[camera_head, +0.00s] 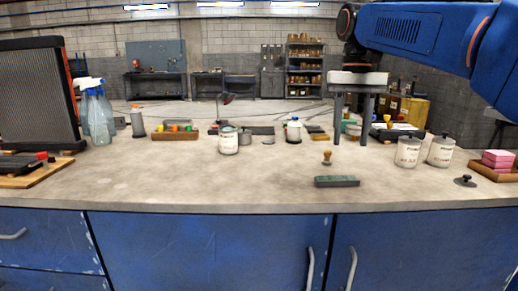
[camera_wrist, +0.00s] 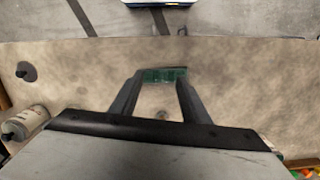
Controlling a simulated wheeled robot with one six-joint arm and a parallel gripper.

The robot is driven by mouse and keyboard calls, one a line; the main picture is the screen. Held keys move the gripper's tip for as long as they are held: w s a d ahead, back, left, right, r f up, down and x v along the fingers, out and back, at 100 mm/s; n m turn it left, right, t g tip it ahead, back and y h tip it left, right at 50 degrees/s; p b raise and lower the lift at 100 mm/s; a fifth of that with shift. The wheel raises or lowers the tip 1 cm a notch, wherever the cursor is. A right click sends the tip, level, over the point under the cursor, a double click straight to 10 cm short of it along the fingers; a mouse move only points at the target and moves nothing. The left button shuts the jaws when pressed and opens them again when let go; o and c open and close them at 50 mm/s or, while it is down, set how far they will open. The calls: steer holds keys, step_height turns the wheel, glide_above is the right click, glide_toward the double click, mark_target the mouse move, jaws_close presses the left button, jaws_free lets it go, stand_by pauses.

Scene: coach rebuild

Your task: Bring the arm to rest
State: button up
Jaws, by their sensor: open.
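My arm reaches in from the upper right in the head view, with my gripper (camera_head: 350,118) pointing down above the workbench (camera_head: 250,185). The two fingers stand apart with nothing between them in the head view. The wrist view also shows my gripper (camera_wrist: 157,82) open, fingers spread. A dark green block (camera_head: 337,181) lies flat on the bench near its front edge. In the wrist view the green block (camera_wrist: 165,75) shows beyond and between the fingertips, apparently below them. A small wooden-handled stamp (camera_head: 327,158) stands just behind the block.
Two white labelled cans (camera_head: 408,152) (camera_head: 440,151) and a dark knobbed lid (camera_head: 465,181) are at right, beside a tray of pink blocks (camera_head: 497,160). Another white can (camera_head: 228,140) and a bottle (camera_head: 293,131) stand mid-bench. Spray bottles (camera_head: 97,115) are left. The front middle is mostly clear.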

steer(key=s+d+f+n+t, duration=0.1)
steer(key=s+d+f+t, duration=0.2)
steer(key=s+f, duration=0.8)
steer(key=s+d+f+t, duration=0.2)
steer(key=s+f, duration=1)
steer(key=f, duration=0.6)
steer(key=shift+s+d+f+n+t, duration=0.15)
steer(key=shift+d+f+n+t, duration=0.2)
steer(key=shift+d, duration=0.35)
